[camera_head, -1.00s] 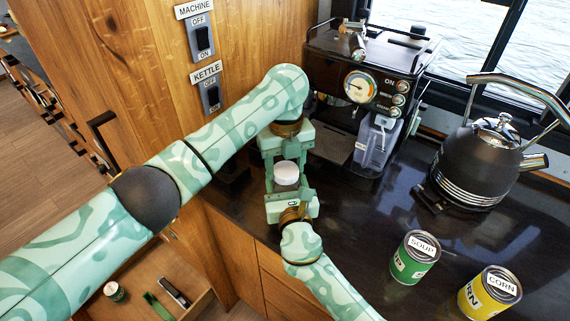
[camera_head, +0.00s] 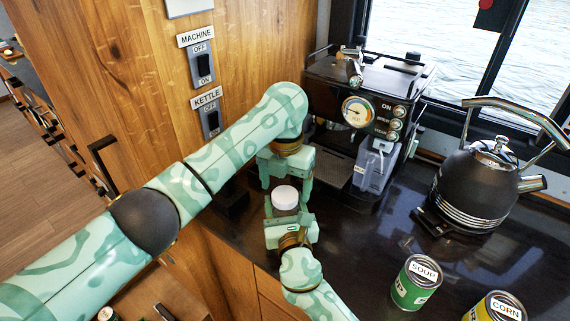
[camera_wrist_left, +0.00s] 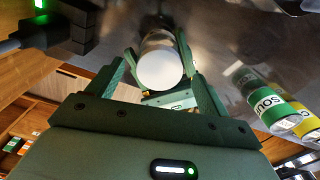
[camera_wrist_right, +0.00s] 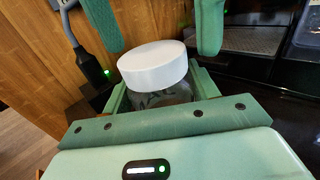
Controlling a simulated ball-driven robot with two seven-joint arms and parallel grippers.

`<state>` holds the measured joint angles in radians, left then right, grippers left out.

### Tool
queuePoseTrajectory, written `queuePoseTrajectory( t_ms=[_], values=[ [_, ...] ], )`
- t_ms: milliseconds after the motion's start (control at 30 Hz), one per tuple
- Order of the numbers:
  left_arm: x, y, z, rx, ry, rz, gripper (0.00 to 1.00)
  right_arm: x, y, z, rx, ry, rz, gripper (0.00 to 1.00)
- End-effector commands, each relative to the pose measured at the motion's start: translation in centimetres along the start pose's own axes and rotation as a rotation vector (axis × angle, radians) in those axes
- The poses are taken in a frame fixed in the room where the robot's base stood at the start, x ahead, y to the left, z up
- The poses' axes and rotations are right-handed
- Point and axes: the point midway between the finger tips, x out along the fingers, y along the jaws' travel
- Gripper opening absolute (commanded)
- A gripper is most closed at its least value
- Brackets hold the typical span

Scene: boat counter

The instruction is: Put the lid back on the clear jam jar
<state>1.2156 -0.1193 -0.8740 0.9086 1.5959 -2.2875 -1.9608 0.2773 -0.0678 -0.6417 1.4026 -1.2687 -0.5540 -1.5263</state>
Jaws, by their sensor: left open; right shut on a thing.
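The clear jam jar (camera_wrist_right: 165,93) is held upright in my right gripper (camera_head: 288,226), whose fingers close on its glass sides. The white round lid (camera_wrist_right: 152,66) sits on top of the jar's mouth. I cannot tell how tightly it is seated. The lid also shows in the head view (camera_head: 285,197) and in the left wrist view (camera_wrist_left: 160,66). My left gripper (camera_head: 286,185) is above the jar, open, with a finger on each side of the lid. The right wrist view shows gaps between those fingers and the lid.
A soup can (camera_head: 416,282) and a corn can (camera_head: 495,308) stand on the dark counter at right. The kettle (camera_head: 475,185) and coffee machine (camera_head: 365,105) stand behind. A wooden wall with switches (camera_head: 206,70) is close at left.

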Motion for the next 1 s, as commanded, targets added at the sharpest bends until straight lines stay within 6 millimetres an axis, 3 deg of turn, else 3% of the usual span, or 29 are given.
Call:
queuePoseTrajectory(
  t_ms=[300,500,900,933,1000],
  values=[
    [-6.8,0.1,0.1,0.002,-0.005,0.004,0.79,0.0,0.0,-0.1,0.000,0.003,0.000,0.00],
    [-9.6,0.1,0.1,0.000,-0.003,0.004,0.79,0.0,0.0,-0.1,0.000,0.003,0.001,0.00],
    [-10.5,0.1,0.0,0.000,-0.001,0.002,0.79,0.0,0.0,-0.1,0.000,0.003,0.001,0.00],
    [-10.5,0.1,0.1,0.000,-0.001,0.002,0.79,0.0,0.0,-0.1,0.000,0.003,0.001,0.62],
    [-10.5,0.1,0.1,0.000,-0.001,0.002,0.79,0.0,0.0,-0.1,0.000,0.002,0.001,0.81]
  ],
)
